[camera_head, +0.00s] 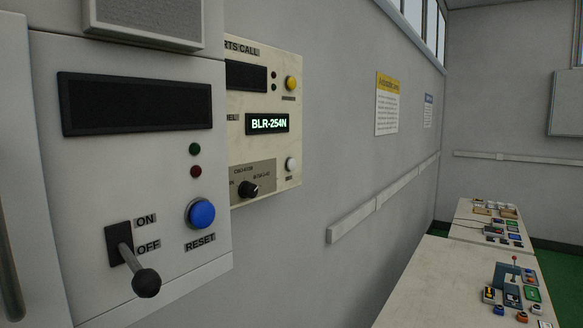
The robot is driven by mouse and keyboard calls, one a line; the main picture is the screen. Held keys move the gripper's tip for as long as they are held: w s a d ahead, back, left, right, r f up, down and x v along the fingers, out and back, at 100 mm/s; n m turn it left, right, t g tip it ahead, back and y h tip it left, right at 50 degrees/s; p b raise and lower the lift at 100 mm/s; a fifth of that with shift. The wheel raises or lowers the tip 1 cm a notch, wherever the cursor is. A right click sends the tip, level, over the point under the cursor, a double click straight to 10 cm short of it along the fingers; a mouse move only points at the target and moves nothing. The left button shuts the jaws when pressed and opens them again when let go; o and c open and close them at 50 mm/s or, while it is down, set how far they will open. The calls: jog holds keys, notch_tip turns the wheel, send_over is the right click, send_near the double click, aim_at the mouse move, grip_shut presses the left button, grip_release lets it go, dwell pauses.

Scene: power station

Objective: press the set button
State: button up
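A cream panel (264,95) marked "...RTS CALL" is on the wall behind the nearer grey cabinet, its left part hidden. The small labels under these two buttons are too blurred to read surely. The nearer grey cabinet (120,185) has a blue button (201,213) labelled "RESET". No button is clearly readable as "SET". My gripper is not in view.
A black lever (144,281) beside ON/OFF labels sticks out of the near cabinet, left of the blue button. A dark blank display (135,103) is above. Tables (445,285) with several small control devices stand at the right. A rail (380,200) runs along the wall.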

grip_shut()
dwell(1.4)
